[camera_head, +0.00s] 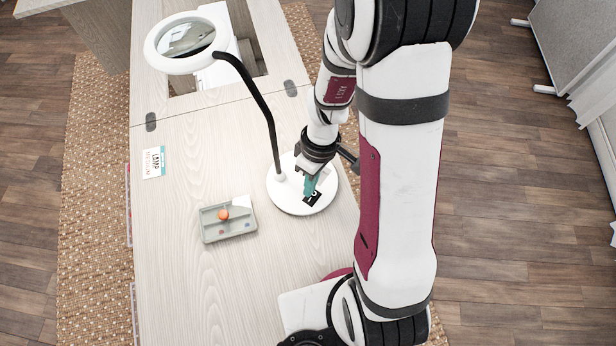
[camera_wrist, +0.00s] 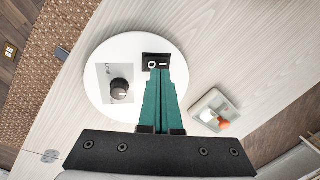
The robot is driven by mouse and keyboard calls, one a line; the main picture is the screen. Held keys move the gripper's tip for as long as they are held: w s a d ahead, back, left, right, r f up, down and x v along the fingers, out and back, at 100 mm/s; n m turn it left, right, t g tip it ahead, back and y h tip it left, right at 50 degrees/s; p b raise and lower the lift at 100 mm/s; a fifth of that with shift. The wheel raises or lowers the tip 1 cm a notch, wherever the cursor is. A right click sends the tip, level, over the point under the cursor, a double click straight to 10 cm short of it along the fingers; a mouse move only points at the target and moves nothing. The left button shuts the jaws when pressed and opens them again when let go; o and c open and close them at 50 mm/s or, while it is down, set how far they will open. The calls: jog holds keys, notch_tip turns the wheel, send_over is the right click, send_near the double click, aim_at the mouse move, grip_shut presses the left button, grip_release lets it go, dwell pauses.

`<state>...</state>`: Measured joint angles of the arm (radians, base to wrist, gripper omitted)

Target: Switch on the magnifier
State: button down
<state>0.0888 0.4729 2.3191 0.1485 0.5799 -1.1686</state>
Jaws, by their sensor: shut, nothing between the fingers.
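The magnifier is a white ring lens (camera_head: 186,42) on a black gooseneck (camera_head: 258,92) that rises from a round white base (camera_head: 304,200) on the cabinet top. A black rocker switch (camera_wrist: 156,61) with white marks sits on the base. It also shows in the head view (camera_head: 313,198). My gripper (camera_head: 309,194) is shut and empty, with its teal fingers pointing down at the base. In the wrist view its fingertips (camera_wrist: 160,73) are right at the switch's near edge; I cannot tell whether they touch it. A black knob (camera_wrist: 120,88) sits on a grey plate beside the switch.
A grey tray (camera_head: 229,235) with an orange ball and small pieces lies left of the base. A lamp card (camera_head: 153,162) lies at the cabinet's left edge. A white machine (camera_head: 217,72) stands in the opening under the lens. The front left of the top is clear.

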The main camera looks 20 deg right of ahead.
notch_tip(320, 180, up, 13)
jog(key=s+a, duration=0.1)
jog(key=a, duration=0.1)
jog(key=shift+s, duration=0.3)
